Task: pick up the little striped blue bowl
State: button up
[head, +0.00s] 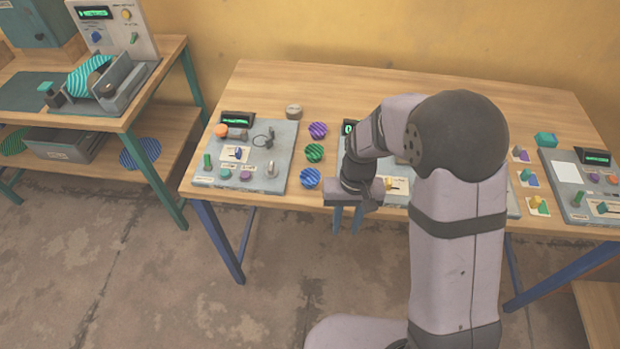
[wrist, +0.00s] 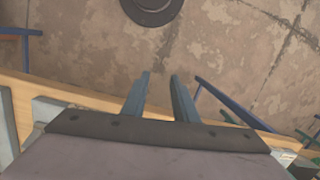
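The little striped blue bowl (head: 310,178) sits on the middle table in the head view, near its front edge. It is the nearest in a column of three small striped round pieces, with a green one (head: 314,152) and a purple one (head: 318,130) behind it. My gripper (head: 347,219) is to the right of the bowl and nearer the camera, at the table's front edge, with its fingers pointing down. In the wrist view my gripper (wrist: 159,92) has its two fingers apart with nothing between them. The bowl is not visible in the wrist view.
A grey control panel (head: 282,150) lies left of the bowl. My arm partly hides another panel on the right. A larger blue striped disc (head: 140,153) lies on the left table's lower shelf, and a teal striped plate (head: 88,74) is by the press. A small round knob-like piece (head: 293,111) stands behind.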

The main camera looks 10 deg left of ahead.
aim_at(318, 180)
jog(key=shift+m+t+y, duration=0.5)
jog(key=shift+m+t, duration=0.2)
jog(key=shift+m, duration=0.2)
jog(key=w+a, duration=0.1)
jog(key=w, duration=0.1)
jog(key=w+a+r, duration=0.1)
jog(key=w+a, duration=0.1)
jog(key=w, duration=0.1)
jog(key=w+a+r, duration=0.1)
jog(key=w, duration=0.2)
jog(key=shift+w+a+r, duration=0.15)
jog(key=shift+w, duration=0.1)
jog(key=w+a+r+m+t+y, duration=0.1)
jog(key=w+a+r+m, duration=0.2)
jog(key=w+r+m, duration=0.1)
jog(key=shift+w+r+m, duration=0.2)
jog(key=shift+m, duration=0.1)
jog(key=shift+d+p+x, duration=0.2)
jog(key=shift+p+x, duration=0.6)
jog(key=shift+x, duration=1)
jog(key=shift+d+p+x, duration=0.2)
jog(key=shift+p+x, duration=0.6)
jog(key=shift+x, duration=1)
jog(key=shift+w+f, duration=0.1)
jog(key=shift+w, duration=0.05)
grip_shut()
